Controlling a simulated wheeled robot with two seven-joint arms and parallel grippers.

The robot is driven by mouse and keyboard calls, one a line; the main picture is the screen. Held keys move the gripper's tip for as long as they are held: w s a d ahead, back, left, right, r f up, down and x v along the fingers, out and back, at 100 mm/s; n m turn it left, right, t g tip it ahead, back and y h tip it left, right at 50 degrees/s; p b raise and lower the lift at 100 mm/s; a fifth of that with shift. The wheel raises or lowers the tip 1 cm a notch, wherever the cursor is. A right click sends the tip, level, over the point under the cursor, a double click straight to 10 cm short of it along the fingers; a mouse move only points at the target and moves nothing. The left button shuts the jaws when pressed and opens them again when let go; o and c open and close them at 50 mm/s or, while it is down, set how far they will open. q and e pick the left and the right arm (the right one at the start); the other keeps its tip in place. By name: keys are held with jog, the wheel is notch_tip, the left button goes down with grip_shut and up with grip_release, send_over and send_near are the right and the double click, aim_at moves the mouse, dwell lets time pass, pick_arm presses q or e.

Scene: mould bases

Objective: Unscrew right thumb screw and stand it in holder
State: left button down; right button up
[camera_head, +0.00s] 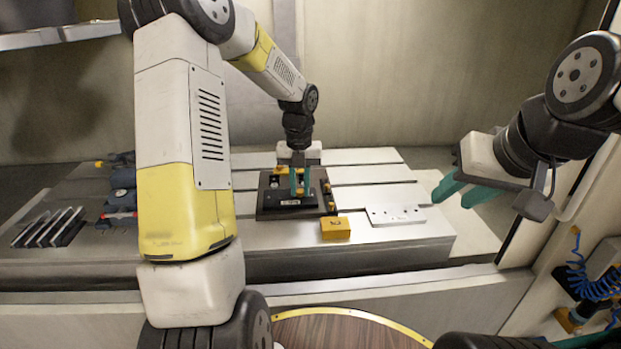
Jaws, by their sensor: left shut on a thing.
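The dark mould base (267,206) sits on the slotted metal table, with small brass-coloured parts along its right side. My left gripper (300,191) points down over the middle of the mould base. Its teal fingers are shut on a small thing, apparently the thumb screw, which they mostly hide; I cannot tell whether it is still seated. A yellow block (335,229) with a dark mark on top stands just in front of the base, to the right; it may be the holder. My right gripper (457,189) hangs at the right, empty, its teal fingers apart.
A pale metal plate with small holes (396,216) lies right of the yellow block. Dark slanted plates (48,228) and dark tools (121,190) are at the left of the slotted table (375,172). A round wooden top (345,332) is in front. The table's right part is mostly clear.

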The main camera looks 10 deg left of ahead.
pick_arm(q)
jog(key=n, duration=0.5)
jog(key=shift+n, duration=0.3)
jog(key=n, duration=0.3)
jog(key=shift+n, duration=0.3)
jog(key=n, duration=0.5)
jog(key=n, duration=0.4)
jog(key=shift+r, duration=0.1)
jog(key=n, duration=0.5)
